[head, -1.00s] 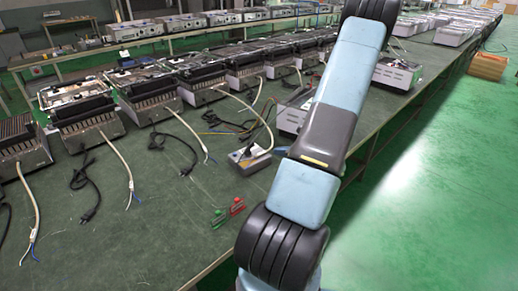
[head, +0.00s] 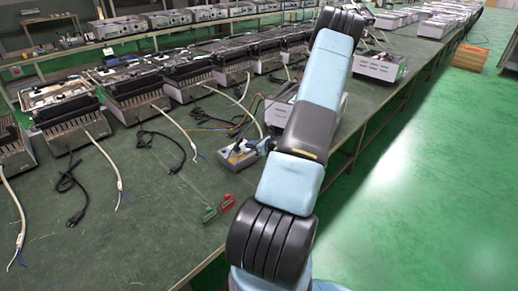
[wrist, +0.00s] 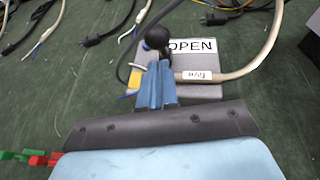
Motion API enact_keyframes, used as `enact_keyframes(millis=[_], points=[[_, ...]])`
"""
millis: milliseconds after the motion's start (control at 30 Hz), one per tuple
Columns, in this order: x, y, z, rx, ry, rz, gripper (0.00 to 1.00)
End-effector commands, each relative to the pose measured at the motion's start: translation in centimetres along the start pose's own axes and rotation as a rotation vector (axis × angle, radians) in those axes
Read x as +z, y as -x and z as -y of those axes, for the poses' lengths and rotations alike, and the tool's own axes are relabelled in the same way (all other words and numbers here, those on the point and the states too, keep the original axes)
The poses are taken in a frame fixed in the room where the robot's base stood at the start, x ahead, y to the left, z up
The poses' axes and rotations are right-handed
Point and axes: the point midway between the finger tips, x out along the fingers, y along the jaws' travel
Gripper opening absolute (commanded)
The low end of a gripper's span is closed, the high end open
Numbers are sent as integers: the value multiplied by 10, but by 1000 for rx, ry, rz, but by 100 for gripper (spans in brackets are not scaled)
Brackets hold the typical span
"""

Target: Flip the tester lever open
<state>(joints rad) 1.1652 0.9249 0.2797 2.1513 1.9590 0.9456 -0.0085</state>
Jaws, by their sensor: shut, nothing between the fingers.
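The tester (head: 236,154) is a small grey box on the green table, left of my arm in the head view. In the wrist view the tester box (wrist: 203,60) carries an "OPEN" label. Its lever, with a round black knob (wrist: 157,38), stands up at the box's left side. My gripper (wrist: 157,70) is shut and empty, its blue fingers together pointing at the knob, whose lower part they overlap in the picture. I cannot tell whether they touch it. In the head view my gripper (head: 262,146) shows just at the tester's right side.
A red clip (head: 228,203) and a green clip (head: 210,213) lie near the table's front edge. A thick white cable (wrist: 235,70) crosses the tester. Black plugs and loose cords lie to the left. A row of heating units (head: 136,98) stands behind.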

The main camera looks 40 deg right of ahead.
Motion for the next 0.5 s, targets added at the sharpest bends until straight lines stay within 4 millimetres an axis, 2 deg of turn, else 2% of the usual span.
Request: enact_keyframes(millis=[200, 500], points=[[9, -15, 0, 1, 0, 0, 0], [11, -17, 0, 0, -1, -1, 0]])
